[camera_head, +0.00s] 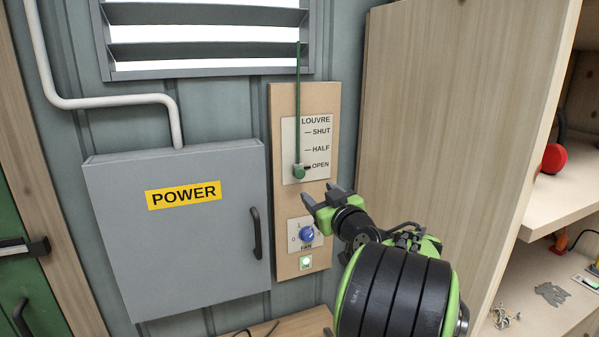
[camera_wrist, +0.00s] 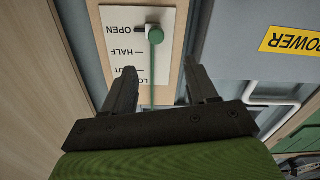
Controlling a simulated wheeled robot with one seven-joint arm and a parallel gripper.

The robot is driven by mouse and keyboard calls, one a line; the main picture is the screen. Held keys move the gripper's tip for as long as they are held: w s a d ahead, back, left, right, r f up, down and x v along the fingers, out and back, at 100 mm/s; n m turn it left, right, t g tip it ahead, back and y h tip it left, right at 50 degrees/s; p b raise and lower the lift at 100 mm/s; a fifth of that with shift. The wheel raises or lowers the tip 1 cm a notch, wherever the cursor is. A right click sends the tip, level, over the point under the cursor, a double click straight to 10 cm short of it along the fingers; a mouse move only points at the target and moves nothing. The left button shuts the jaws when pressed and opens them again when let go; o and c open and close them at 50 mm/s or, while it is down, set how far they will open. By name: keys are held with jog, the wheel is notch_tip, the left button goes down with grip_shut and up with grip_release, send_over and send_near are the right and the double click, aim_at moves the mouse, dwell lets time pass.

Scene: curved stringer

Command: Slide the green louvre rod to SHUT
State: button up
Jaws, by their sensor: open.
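The green louvre rod (camera_head: 298,110) runs down from the louvre vent (camera_head: 205,45) to a green knob (camera_head: 299,171). The knob's pointer is level with OPEN on the white scale plate (camera_head: 319,160), which also reads HALF and SHUT above it. The louvre slats show bright gaps between them. My gripper (camera_head: 319,198) is open and empty, just below and to the right of the knob, in front of the board. In the wrist view, upside down, the knob (camera_wrist: 155,34) is beyond the open fingers (camera_wrist: 163,85), and the rod (camera_wrist: 152,75) runs between them in the picture.
A blue FAN knob (camera_head: 307,233) and a lit green button (camera_head: 305,263) sit lower on the wooden board. The grey POWER box (camera_head: 180,245) with a black handle stands out on the left. A wooden cabinet side (camera_head: 440,110) rises close on the right.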

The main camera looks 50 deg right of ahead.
aim_at(300, 174)
jog(key=p+x, duration=0.4)
jog(key=x, duration=0.7)
jog(key=shift+w+d+r, duration=0.2)
jog(key=shift+d, duration=0.2)
jog(key=shift+w+d+f, duration=0.1)
jog(key=shift+w+d, duration=0.15)
jog(key=shift+d, duration=0.05)
jog(key=shift+a, duration=0.1)
grip_shut()
